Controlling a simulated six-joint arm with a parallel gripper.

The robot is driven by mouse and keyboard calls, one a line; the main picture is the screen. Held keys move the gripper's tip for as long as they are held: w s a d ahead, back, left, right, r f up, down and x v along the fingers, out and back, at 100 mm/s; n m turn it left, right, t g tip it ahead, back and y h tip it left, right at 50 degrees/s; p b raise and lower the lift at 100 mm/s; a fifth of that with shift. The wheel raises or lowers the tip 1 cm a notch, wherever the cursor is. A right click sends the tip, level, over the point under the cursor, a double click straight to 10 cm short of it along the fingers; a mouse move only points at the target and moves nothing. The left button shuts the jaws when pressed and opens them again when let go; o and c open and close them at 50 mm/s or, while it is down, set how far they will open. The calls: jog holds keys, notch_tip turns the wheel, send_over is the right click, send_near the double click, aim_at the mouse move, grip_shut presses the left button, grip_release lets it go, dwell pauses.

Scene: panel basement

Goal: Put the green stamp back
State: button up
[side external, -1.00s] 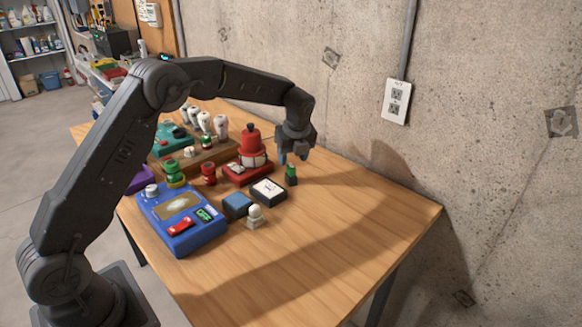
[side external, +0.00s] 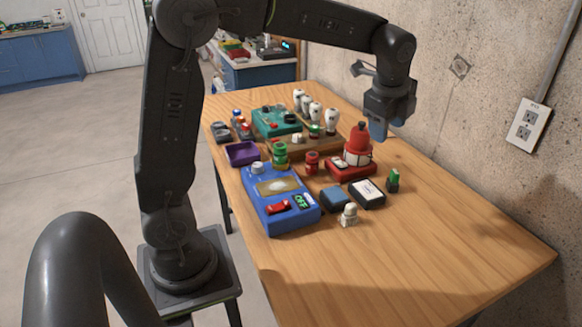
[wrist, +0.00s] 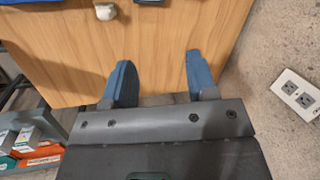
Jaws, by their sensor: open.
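The green stamp (side external: 393,180) is a small block, green on top with a dark lower part. It stands upright on the table, right of a white-topped black box (side external: 368,193). My gripper (side external: 378,132) is above the table, higher than the stamp and apart from it. In the wrist view my gripper (wrist: 160,75) shows two blue fingers spread wide, with only bare table between them. A dark object cut off at the top edge of that view cannot be identified.
A dark blue pad (side external: 335,198) and a white knobbed piece (side external: 348,215) lie left of the stamp. A blue device (side external: 285,214) and a red device (side external: 359,150) stand nearby. The table's right front is clear. A concrete wall (side external: 480,110) runs along the right.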

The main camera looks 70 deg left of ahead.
jog(key=s+d+n+t+h, duration=0.1)
jog(key=s+d+n, duration=0.1)
jog(key=s+n, duration=0.5)
jog(key=s+d+f+n+t+h, duration=0.1)
jog(key=s+d+n, duration=0.2)
jog(key=s, duration=1.4)
jog(key=n, duration=0.4)
jog(key=shift+f+n+t, duration=0.2)
jog(key=shift+n+t, duration=0.2)
jog(key=shift+s, duration=0.1)
